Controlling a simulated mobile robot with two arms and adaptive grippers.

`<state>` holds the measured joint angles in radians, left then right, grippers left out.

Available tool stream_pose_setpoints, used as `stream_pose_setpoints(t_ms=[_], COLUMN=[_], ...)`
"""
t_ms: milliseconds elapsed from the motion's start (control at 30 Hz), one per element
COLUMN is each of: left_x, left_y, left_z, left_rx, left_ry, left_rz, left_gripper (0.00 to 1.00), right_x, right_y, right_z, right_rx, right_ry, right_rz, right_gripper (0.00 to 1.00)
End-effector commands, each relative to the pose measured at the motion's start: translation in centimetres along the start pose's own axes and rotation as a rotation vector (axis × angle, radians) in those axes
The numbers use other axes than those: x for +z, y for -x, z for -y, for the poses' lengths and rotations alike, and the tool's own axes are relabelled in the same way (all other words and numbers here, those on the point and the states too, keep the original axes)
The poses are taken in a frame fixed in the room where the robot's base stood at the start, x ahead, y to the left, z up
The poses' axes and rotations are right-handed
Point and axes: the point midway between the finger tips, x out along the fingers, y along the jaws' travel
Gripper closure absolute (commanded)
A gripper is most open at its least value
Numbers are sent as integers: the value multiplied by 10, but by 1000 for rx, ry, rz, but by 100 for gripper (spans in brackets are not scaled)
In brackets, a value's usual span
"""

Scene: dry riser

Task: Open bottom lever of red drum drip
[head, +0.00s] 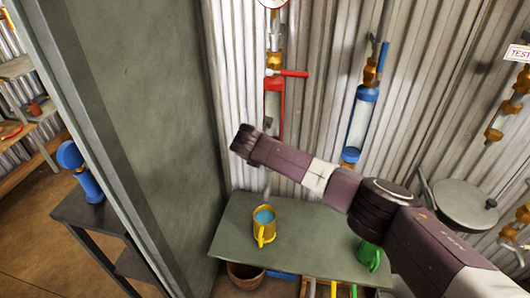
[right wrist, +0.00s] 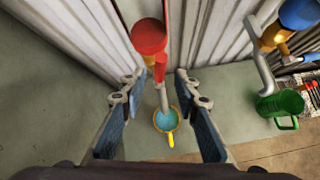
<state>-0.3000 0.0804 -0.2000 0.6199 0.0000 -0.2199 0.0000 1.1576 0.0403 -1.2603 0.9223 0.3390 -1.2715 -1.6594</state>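The red drum drip (head: 274,100) hangs on the corrugated wall in the head view, its upper red lever (head: 290,73) pointing right. The bottom of the drum (right wrist: 149,36) shows at the top of the right wrist view. Below it are the red bottom lever (right wrist: 160,68) and a grey spout (right wrist: 163,98). My right gripper (right wrist: 160,88) is open and empty; its fingers stand apart on either side of the lever and spout in that view. I cannot tell how near they are in depth. In the head view my arm hides the drum's lower parts. My left gripper is not in view.
A yellow mug with blue liquid (head: 264,230) stands on the green table (head: 235,212) below the spout. A green mug (head: 369,255) stands to the right. A blue drum drip (head: 360,118) hangs right of the red one. A green panel (head: 145,110) stands at left.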

Motion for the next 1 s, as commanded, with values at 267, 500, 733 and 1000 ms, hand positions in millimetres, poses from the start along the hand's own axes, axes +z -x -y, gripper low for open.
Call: stream_pose_setpoints(t_ms=[267,500,733,1000], left_x=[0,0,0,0], left_y=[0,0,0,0], left_z=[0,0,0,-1], left_rx=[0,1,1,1], left_ry=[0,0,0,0], left_rz=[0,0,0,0], left_gripper=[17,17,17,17], right_x=[0,0,0,-1], right_y=[42,63,65,64], right_z=[0,0,0,1], right_rx=[2,0,-1,-1], right_ry=[1,0,0,-1], right_rz=[0,0,0,-1], right_gripper=[71,71,71,71])
